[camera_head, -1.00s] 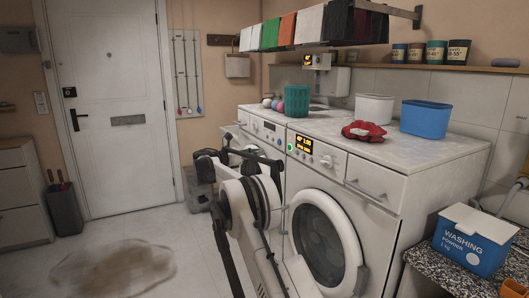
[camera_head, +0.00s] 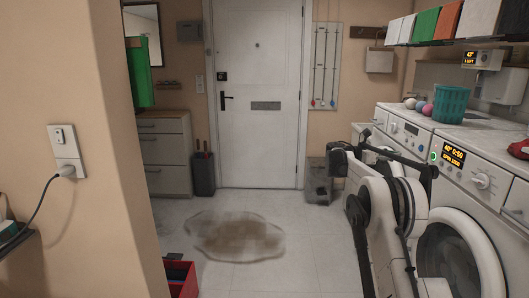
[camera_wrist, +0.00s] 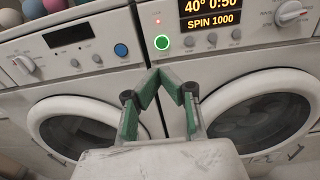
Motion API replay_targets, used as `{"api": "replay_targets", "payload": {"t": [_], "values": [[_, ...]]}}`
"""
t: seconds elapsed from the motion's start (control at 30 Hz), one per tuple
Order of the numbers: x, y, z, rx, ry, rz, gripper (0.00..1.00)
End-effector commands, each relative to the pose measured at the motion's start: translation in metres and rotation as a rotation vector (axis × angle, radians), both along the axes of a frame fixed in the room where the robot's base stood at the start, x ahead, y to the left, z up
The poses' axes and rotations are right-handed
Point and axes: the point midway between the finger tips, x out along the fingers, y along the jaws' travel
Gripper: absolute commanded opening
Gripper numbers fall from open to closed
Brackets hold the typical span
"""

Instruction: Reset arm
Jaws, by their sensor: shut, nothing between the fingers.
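My gripper (camera_wrist: 161,73) shows in the wrist view with its green-padded fingers shut and nothing between them. It points at the fronts of two washing machines, with the fingertips in front of the seam between them. The right machine (camera_wrist: 215,62) has a lit display and a green-ringed button; the left machine (camera_wrist: 100,33) has a blue button. In the head view my folded arm (camera_head: 385,215) stands in front of the machines, and I cannot make out the fingertips clearly there.
The washing machine (camera_head: 465,190) stands close to my arm on the right. A teal basket (camera_head: 451,104) and a red cloth (camera_head: 519,149) lie on top. A wall corner (camera_head: 130,130) and red crate (camera_head: 183,280) are at left.

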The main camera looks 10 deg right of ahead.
Motion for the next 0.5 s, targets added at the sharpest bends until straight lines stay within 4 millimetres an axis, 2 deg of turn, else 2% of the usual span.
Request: {"api": "replay_targets", "payload": {"t": [0.27,0.5], "values": [[-0.023,0.028,0.037,0.135,-0.184,0.061,0.0],[-0.057,0.063,0.063,0.288,-0.385,0.096,0.0]]}}
